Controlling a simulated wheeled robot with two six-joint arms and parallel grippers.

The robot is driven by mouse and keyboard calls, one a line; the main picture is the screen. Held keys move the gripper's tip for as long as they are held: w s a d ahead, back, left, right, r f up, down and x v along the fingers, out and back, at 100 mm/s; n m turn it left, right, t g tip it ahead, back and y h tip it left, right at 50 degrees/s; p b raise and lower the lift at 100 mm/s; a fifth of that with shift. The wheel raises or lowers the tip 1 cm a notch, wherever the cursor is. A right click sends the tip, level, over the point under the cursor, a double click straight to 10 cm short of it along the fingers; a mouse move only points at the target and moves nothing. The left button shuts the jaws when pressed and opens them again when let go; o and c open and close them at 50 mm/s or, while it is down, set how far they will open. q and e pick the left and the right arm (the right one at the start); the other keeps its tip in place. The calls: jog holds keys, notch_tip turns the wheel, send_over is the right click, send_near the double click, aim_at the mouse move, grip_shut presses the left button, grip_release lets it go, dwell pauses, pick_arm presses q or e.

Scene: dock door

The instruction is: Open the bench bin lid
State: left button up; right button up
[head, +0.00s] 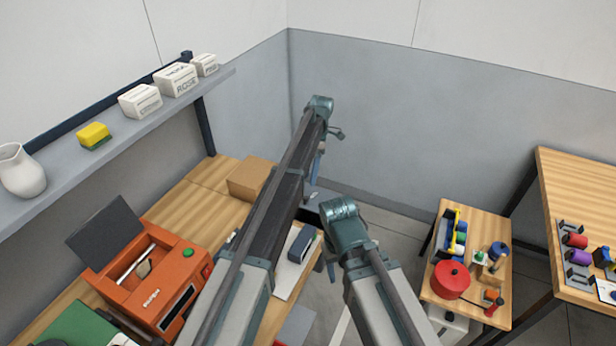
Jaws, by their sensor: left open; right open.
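No thing in the head view can be told for certain as the bench bin. On the wooden bench (203,185) at the left stands an orange box-shaped unit (184,262) with a green button. A dark flat panel (104,228) stands tilted up at its back left, and its top recess shows. A green flat-topped thing (80,325) is partly cut off at the lower left. My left arm reaches up the middle over the bench's right side, and my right arm is lower, right of it. Both grippers are hidden behind my arm links.
A brown carton (252,178) and a grey device (302,244) are on the bench near my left arm. A shelf (75,180) above holds a white jug (21,171), a sponge (93,136) and white boxes. A small table at right holds a red round thing (452,280).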

pick_arm(q)
jog(key=p+v, duration=0.5)
jog(key=v, duration=0.1)
jog(key=shift+r, duration=0.3)
pick_arm(e)
notch_tip(320, 180, up, 6)
jog(key=shift+r, duration=0.15)
pick_arm(q)
jog(key=shift+w+d, duration=0.1)
jog(key=shift+w, duration=0.05)
